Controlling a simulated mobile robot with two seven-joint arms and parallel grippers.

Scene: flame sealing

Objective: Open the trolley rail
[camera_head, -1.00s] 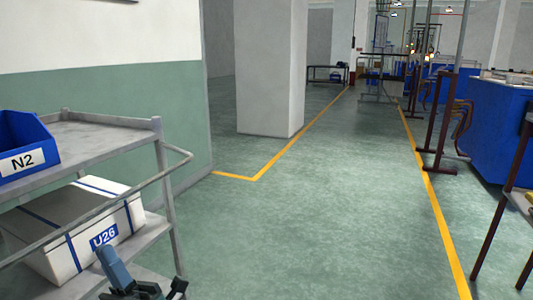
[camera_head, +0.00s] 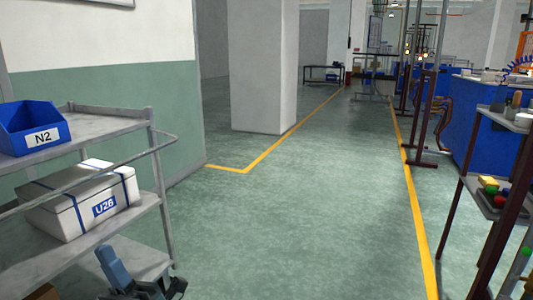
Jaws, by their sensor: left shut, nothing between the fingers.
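The grey trolley (camera_head: 100,125) stands at the left, with an upper and a middle shelf in view and part of a lower one. Its rail (camera_head: 110,170) is a thin grey bar running across the side facing me, in front of the white box, and bending round at the right corner post. My left gripper (camera_head: 172,288) is at the bottom edge, low and in front of the trolley, partly cut off. It is shut and empty, and appears apart from the rail. My right gripper is out of view.
A blue bin N2 (camera_head: 32,130) is on the top shelf and a white box U26 (camera_head: 78,205) below it. A green and white wall (camera_head: 120,105) is behind. A rack (camera_head: 500,195) with small coloured items stands at the right. The floor (camera_head: 290,220) between is clear.

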